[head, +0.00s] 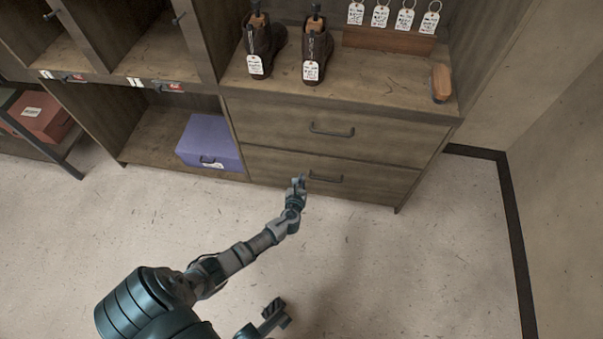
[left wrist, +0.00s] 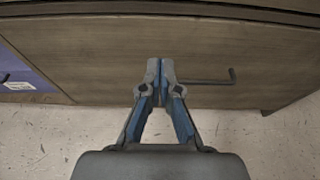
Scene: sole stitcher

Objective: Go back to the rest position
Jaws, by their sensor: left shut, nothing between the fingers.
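My left gripper (head: 298,182) reaches out in front of the wooden cabinet's lower drawer (head: 375,184). In the left wrist view the two fingertips of this gripper (left wrist: 160,72) meet, with nothing between them. The lower drawer's dark handle (head: 326,179) is just to the right of the fingertips; it also shows in the left wrist view (left wrist: 215,81). The handle's left end is partly hidden behind the fingers there, and I cannot tell whether they touch it.
The upper drawer (head: 270,121) looks shut. A purple box (head: 208,140) stands in the open compartment to the left. Brown boots (head: 317,52), tags (head: 380,14) and a brush (head: 441,82) are on the shelf above. The floor (head: 400,270) before the cabinet is clear.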

